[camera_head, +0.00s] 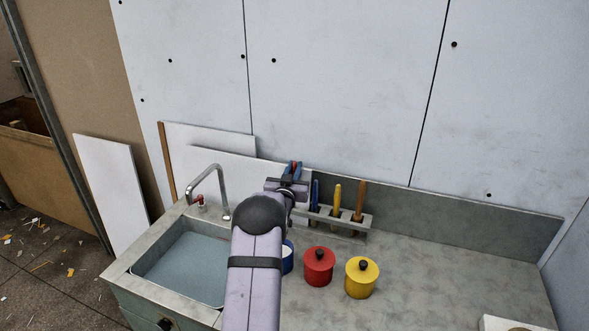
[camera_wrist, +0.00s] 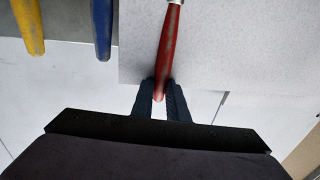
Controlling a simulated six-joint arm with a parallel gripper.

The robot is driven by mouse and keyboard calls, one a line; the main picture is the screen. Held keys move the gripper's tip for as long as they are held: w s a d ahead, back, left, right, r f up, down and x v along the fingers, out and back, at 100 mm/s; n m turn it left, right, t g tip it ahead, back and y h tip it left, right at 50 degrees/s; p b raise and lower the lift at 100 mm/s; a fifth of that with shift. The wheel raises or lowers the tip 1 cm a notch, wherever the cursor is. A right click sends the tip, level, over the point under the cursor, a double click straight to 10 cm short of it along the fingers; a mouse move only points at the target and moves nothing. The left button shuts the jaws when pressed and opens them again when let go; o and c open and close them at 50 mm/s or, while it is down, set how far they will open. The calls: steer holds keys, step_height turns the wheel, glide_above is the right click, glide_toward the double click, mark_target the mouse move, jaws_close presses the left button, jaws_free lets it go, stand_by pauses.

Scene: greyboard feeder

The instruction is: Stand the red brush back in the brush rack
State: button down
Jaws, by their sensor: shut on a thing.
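My gripper (camera_head: 290,180) is shut on the red brush (camera_head: 297,167), above the left end of the brush rack (camera_head: 348,223). In the wrist view my gripper's fingers (camera_wrist: 160,98) pinch the red brush (camera_wrist: 168,45) near its handle end; the brush leans slightly, and its head is out of frame. The rack is a grey block on the counter against the back wall, holding a blue brush (camera_head: 316,192), a yellow brush (camera_head: 337,195) and a brown brush (camera_head: 360,197) upright. My arm hides the rack's left end.
A sink (camera_head: 183,268) with a curved tap (camera_head: 207,180) lies left of my arm. A blue pot (camera_head: 288,257), partly hidden by my arm, a red pot (camera_head: 319,267) and a yellow pot (camera_head: 361,280) stand before the rack. The counter (camera_head: 440,265) to the right is mostly clear.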

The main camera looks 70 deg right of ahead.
steer(key=shift+f+b, duration=1.85)
steer(key=shift+f, duration=0.3)
steer(key=c, duration=1.7)
jaws_free()
steer(key=shift+o, duration=0.2)
steer(key=shift+a, duration=0.15)
steer(key=s+a+b, duration=0.1)
steer(key=a+b, duration=0.1)
steer(key=a, duration=0.5)
steer(key=shift+b, duration=0.4)
steer(key=shift+s, duration=0.1)
